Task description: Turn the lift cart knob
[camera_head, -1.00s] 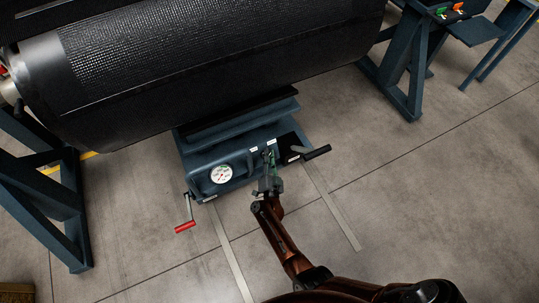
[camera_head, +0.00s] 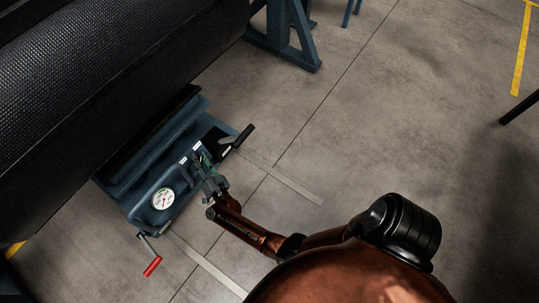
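The lift cart (camera_head: 130,190) is a blue-grey unit on the floor at the left, under the big roller. Its front panel carries a round white gauge (camera_head: 163,199), a red-handled crank (camera_head: 152,266) and a black-handled lever (camera_head: 243,136). My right gripper (camera_head: 205,172) is at the panel between the gauge and the lever. A small green part (camera_head: 206,158) shows at its fingertips. The knob itself cannot be made out; the gripper covers that spot. Whether the fingers are closed on it is too small to tell. My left gripper is out of view.
A large black textured roller (camera_head: 90,90) hangs over the cart at the upper left. A blue steel stand (camera_head: 285,40) is at the top. Floor rails (camera_head: 205,262) run out from the cart. The concrete floor to the right is open, with a yellow line (camera_head: 521,50).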

